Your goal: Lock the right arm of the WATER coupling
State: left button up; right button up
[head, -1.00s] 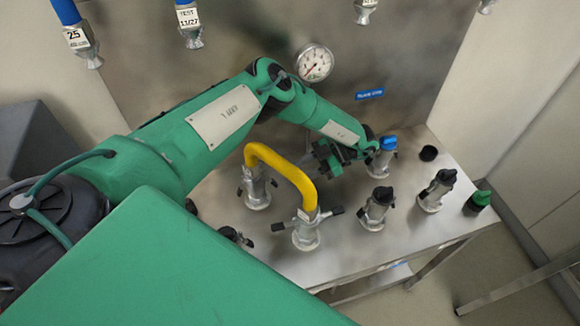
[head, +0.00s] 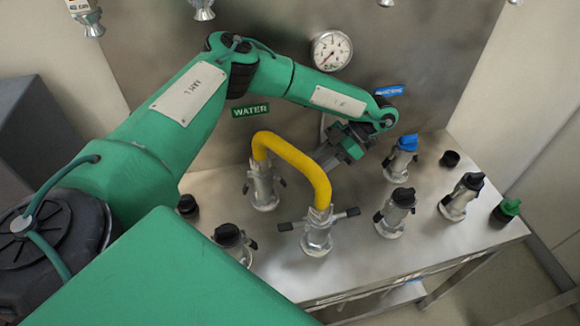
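A green WATER sign (head: 250,110) is on the steel back wall. Below it a yellow bent hose (head: 300,165) joins a rear metal coupling (head: 264,190) to a front one (head: 318,236). My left gripper (head: 328,158) is behind and right of the hose, over the bench and partly hidden. Its finger opening is unclear, and I see nothing held. My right gripper is not in view.
Right of the hose stand a blue-capped coupling (head: 402,158), black-capped ones (head: 396,212) (head: 461,196) and a green cap (head: 506,211). Another black-topped coupling (head: 232,243) is at front left. A gauge (head: 331,50) is on the wall. The steel bench (head: 350,272) is bare along its front.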

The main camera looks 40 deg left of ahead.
pick_arm(q)
notch_tip(320, 180, up, 4)
jog(key=t+h+b, duration=0.2)
jog(key=t+b, duration=0.1)
jog(key=b, duration=0.3)
jog(key=t+b, duration=0.2)
jog(key=b, duration=0.1)
send_near(285, 182)
jog(key=shift+h, duration=0.4)
jog(key=x, duration=0.7)
jog(key=shift+s+a+f, duration=0.2)
jog(key=shift+a+f, duration=0.05)
jog(key=shift+a, duration=0.2)
pick_arm(e)
jog(key=w+a+r, duration=0.2)
jog(key=w+r, duration=0.4)
jog(key=w, duration=0.2)
jog(key=shift+w+a+r+t, duration=0.2)
jog(key=shift+w+r+t, duration=0.1)
pick_arm(q)
grip_shut()
